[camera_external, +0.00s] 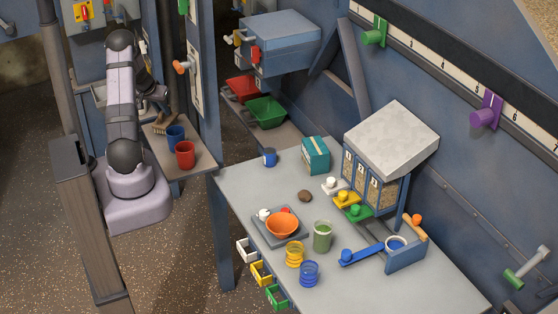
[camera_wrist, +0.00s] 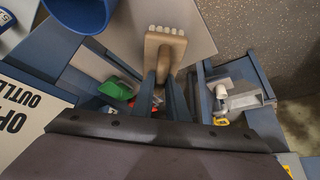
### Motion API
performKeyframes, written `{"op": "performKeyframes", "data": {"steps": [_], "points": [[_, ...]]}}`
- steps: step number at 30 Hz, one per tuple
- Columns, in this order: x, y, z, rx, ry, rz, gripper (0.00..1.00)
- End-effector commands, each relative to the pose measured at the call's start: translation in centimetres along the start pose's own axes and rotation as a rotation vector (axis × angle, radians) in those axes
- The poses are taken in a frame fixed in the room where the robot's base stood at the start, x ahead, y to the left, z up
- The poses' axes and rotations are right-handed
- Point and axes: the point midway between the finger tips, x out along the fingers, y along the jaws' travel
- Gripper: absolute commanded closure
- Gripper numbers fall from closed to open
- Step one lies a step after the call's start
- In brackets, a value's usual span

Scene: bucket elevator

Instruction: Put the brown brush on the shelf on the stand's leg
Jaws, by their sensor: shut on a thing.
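My gripper (camera_wrist: 163,80) is shut on the brown brush (camera_wrist: 163,48). In the wrist view the brush's pale bristle tufts point away from the fingers. In the external view the brush (camera_external: 160,126) is at the back left edge of the small shelf (camera_external: 187,160), with my gripper (camera_external: 158,112) just above and behind it. The shelf's grey top (camera_wrist: 195,22) lies behind the brush in the wrist view. I cannot tell whether the brush touches the shelf. The fingertips are partly hidden in the external view.
A blue cup (camera_external: 176,138) and a red cup (camera_external: 185,155) stand on the shelf beside the brush; the blue cup (camera_wrist: 80,12) is close in the wrist view. A blue post (camera_external: 203,80) rises right of the shelf. The worktable (camera_external: 240,190) is farther right.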

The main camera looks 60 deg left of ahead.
Motion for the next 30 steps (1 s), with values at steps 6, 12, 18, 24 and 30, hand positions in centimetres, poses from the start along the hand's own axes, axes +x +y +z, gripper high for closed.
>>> {"op": "performKeyframes", "data": {"steps": [6, 12, 18, 24, 30], "points": [[0.00, -0.02, -0.04, 0.000, 0.001, -0.001, 1.00], [0.18, -0.02, 0.06, 0.001, 0.001, -0.001, 1.00], [0.44, -0.02, 0.20, 0.001, 0.001, -0.001, 1.00], [0.68, -0.03, 0.34, 0.001, 0.001, -0.001, 1.00], [0.93, -0.02, 0.49, 0.001, 0.001, -0.001, 1.00]]}}
